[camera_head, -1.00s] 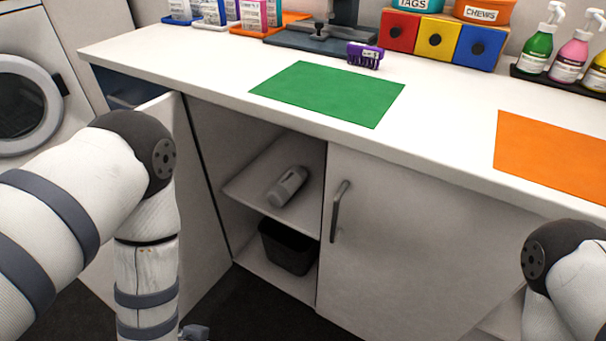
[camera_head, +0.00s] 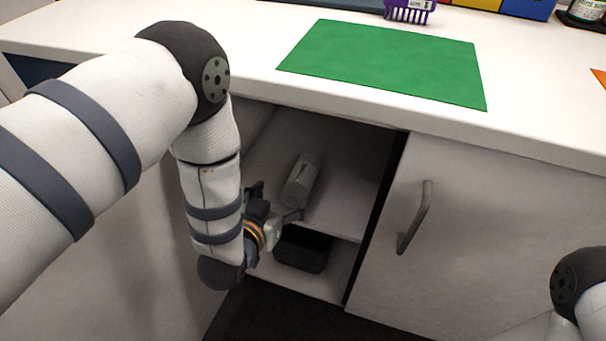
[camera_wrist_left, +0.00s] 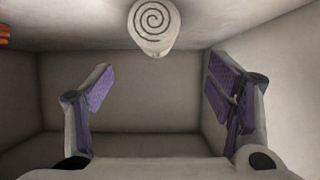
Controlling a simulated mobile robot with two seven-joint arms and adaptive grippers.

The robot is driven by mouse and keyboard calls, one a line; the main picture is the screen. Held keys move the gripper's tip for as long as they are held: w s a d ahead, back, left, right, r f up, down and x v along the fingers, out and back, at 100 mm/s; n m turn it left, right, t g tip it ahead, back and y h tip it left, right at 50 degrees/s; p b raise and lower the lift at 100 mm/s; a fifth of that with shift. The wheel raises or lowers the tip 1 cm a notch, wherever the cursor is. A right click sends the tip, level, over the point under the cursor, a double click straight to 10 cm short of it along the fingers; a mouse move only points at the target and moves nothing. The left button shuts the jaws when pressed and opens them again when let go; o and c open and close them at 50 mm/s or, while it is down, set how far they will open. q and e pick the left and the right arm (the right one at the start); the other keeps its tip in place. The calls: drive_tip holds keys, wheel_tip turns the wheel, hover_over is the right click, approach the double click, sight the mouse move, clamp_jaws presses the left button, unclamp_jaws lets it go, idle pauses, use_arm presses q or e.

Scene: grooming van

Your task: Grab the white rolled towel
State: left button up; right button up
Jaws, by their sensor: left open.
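The white rolled towel (camera_head: 301,180) lies on the upper shelf of the open cabinet under the counter. In the left wrist view its round end with a dark spiral (camera_wrist_left: 153,25) faces the camera at the top middle. My left gripper (camera_head: 290,217) is at the cabinet opening, just in front of the towel's near end. In the wrist view its two purple-padded fingers (camera_wrist_left: 158,78) are spread wide with nothing between them. The towel end appears beyond and above the fingers, not between them. My right gripper is out of view; only part of that arm shows.
A dark bin (camera_head: 303,249) stands on the lower shelf, below the gripper. A closed cabinet door with a handle (camera_head: 414,217) is to the right. The counter above holds a green mat (camera_head: 388,62) and a purple brush (camera_head: 409,10).

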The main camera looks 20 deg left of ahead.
sight(300, 180)
use_arm(q)
drive_tip(key=b+x, duration=0.1)
drive_tip(key=x, duration=0.3)
drive_tip(key=b+x, duration=0.1)
drive_tip(key=x, duration=0.2)
drive_tip(key=b+x, duration=0.1)
drive_tip(key=x, duration=0.3)
drive_tip(key=shift+w+d+f, duration=0.15)
drive_tip(key=shift+d+f, duration=0.15)
drive_tip(key=shift+d, duration=0.1)
drive_tip(key=shift+w, duration=0.2)
drive_tip(key=shift+r, duration=0.1)
drive_tip(key=c, duration=1.3)
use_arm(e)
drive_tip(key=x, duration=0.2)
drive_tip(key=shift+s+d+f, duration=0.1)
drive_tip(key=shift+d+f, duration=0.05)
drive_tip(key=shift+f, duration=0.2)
